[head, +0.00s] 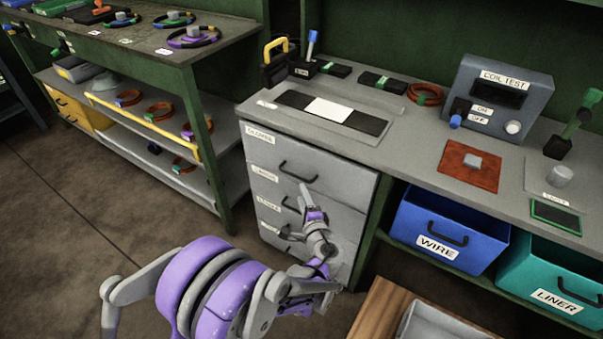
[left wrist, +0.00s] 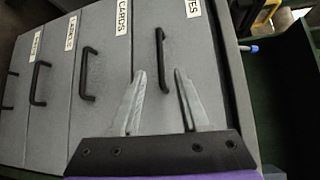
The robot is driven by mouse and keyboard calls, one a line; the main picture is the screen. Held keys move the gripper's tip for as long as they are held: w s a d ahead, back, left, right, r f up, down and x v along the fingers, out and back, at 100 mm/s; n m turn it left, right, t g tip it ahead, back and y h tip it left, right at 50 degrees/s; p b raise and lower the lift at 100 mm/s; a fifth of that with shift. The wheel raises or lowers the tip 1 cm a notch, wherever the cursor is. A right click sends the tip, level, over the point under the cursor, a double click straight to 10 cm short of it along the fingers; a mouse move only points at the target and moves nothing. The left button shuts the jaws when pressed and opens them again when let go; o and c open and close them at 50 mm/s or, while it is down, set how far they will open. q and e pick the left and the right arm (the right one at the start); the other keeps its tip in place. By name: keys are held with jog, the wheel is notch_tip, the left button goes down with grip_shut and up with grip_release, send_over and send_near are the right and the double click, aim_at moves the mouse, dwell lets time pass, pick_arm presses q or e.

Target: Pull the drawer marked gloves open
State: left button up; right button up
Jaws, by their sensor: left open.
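The grey drawer unit (head: 345,182) stands under the left end of the workbench, its drawers all closed. The top drawer (head: 340,185) has a white label (head: 260,137), too small to read surely; in the left wrist view its label (left wrist: 192,8) is cut off and ends in "ES". Its black bar handle (head: 298,170) also shows in the left wrist view (left wrist: 160,50). My left gripper (head: 307,190) is open and empty in front of this drawer. In the left wrist view its fingertips (left wrist: 159,72) lie either side of the handle's lower part; contact cannot be told. My right gripper is out of view.
Lower drawers with handles (left wrist: 87,74) sit below. A blue WIRE bin (head: 445,228) and a teal LINER bin (head: 550,280) stand right of the drawers. A wooden-edged surface (head: 375,315) is at the bottom. Open floor (head: 130,235) lies to the left.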

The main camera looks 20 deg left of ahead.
aim_at(296, 177)
pick_arm(q)
jog(key=b+x, duration=0.1)
jog(key=x, duration=0.9)
jog(key=shift+w+a+b, duration=0.15)
jog(key=shift+w+b, duration=0.1)
jog(key=shift+b, duration=0.15)
jog(key=shift+c, duration=0.2)
grip_shut()
dwell(0.8)
